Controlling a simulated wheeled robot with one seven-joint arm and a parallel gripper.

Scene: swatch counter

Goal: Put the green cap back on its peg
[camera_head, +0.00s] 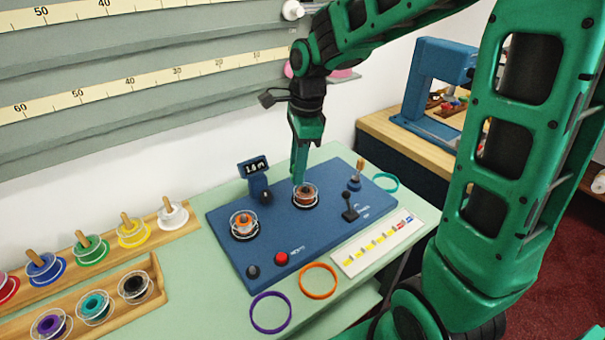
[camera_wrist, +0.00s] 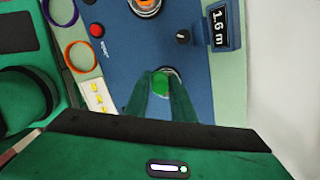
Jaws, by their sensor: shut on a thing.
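My gripper (camera_head: 300,183) points down over the right-hand spool (camera_head: 306,197) on the blue machine. In the wrist view, the fingers (camera_wrist: 161,88) are closed around a small bright green cap (camera_wrist: 161,80). The pale rim of the spool shows around the cap. A second spool (camera_head: 244,224) with an orange centre sits to the left on the machine.
The blue machine (camera_head: 225,215) carries a display (camera_head: 256,168), a red button (camera_head: 281,258) and a black lever (camera_head: 349,209). Purple (camera_head: 270,312) and orange (camera_head: 318,280) rings lie in front. Wooden racks (camera_head: 187,227) of colored spools stand at left.

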